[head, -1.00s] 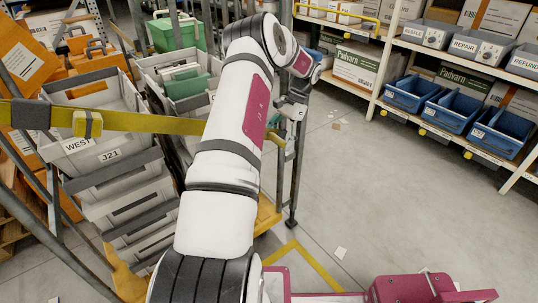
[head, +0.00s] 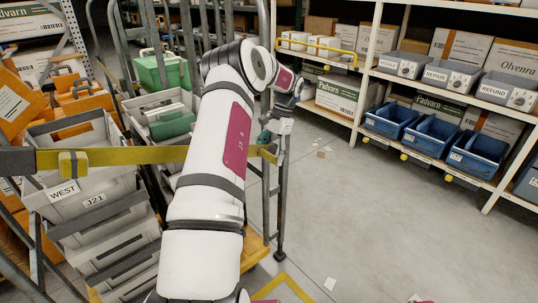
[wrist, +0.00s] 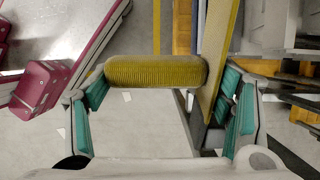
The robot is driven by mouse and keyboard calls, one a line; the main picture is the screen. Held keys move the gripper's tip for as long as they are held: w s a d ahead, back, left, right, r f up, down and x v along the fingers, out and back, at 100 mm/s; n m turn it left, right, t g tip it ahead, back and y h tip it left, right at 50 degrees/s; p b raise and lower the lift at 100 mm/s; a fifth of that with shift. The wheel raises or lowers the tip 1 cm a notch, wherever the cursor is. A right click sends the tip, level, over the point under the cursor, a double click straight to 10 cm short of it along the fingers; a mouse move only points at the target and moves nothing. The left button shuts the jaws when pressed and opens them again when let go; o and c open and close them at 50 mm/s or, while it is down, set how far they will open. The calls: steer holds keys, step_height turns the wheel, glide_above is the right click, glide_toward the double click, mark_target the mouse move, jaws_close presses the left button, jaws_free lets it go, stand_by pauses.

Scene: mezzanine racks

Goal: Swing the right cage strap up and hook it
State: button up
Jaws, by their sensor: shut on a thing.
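The yellow strap (head: 115,156) runs nearly level across the front of the roll cage in the head view, from a dark grey part with a yellow block (head: 73,163) at the left. It passes behind my arm and comes out at my gripper (head: 272,138), beside the cage's right front post (head: 280,215). In the wrist view my gripper (wrist: 163,98) is shut with a ribbed yellow grip (wrist: 155,71) and the strap's yellow band (wrist: 218,60) between its teal pads. My arm hides part of the strap. I cannot make out the hook.
A green case (head: 163,72) sits behind, orange cases (head: 80,92) at left. Shelving with blue bins (head: 432,135) stands at right. The floor (head: 370,220) between is open, with paper scraps.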

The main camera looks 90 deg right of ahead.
steer(key=o, duration=1.5)
steer(key=shift+s+a+r, duration=0.15)
steer(key=shift+s+r, duration=0.35)
steer(key=shift+r, duration=0.15)
steer(key=shift+o, duration=0.2)
steer(key=shift+w+f, duration=0.1)
steer(key=v, duration=1.2)
steer(key=shift+w, duration=0.1)
